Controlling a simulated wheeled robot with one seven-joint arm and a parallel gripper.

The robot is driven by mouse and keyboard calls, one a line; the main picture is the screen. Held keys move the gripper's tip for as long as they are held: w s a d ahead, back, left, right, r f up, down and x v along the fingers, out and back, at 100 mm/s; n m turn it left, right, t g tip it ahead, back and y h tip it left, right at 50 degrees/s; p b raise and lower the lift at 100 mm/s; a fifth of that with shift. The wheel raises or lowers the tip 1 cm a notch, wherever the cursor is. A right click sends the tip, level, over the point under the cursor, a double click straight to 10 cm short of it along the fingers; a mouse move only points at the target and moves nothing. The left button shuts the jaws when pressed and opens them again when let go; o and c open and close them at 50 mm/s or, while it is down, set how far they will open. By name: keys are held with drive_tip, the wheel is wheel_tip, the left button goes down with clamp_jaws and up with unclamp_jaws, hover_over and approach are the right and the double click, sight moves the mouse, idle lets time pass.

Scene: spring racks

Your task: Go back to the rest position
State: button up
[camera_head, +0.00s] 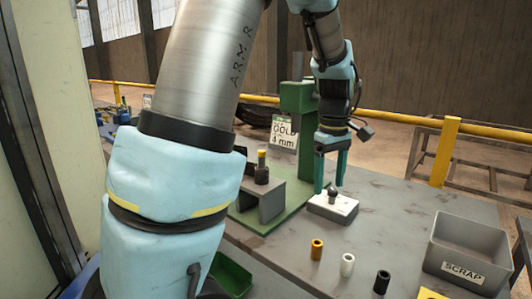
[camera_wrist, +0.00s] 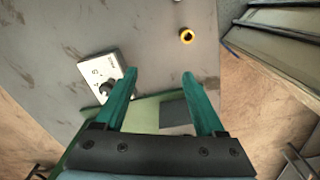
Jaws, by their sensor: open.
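My gripper (camera_head: 333,172) hangs from my arm above the bench, its two teal fingers pointing down and apart. In the wrist view my gripper (camera_wrist: 160,85) shows open fingers with nothing between them. A small white block (camera_head: 340,207) with a dark knob-like piece (camera_head: 333,190) on it lies just below the fingers in the head view. In the wrist view the white block (camera_wrist: 97,70) is left of the fingers, and the left fingertip overlaps its edge in the picture. I cannot tell whether they touch.
A green stand (camera_head: 298,100) bears a "GOLD 4 mm" sign (camera_head: 284,132). Gold (camera_head: 317,249), white (camera_head: 347,265) and black (camera_head: 382,282) cylinders stand on the bench. A grey SCRAP bin (camera_head: 466,238) is at right. A yellow rail (camera_head: 400,119) runs behind.

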drive_tip(key=s+a+f+m, duration=0.3)
drive_tip(key=a, duration=0.8)
drive_tip(key=s+a+f+m+t, duration=0.1)
drive_tip(key=s+a+f+m, duration=0.2)
drive_tip(key=a, duration=0.8)
drive_tip(key=shift+s+m, duration=0.55)
drive_tip(key=shift+m, duration=0.05)
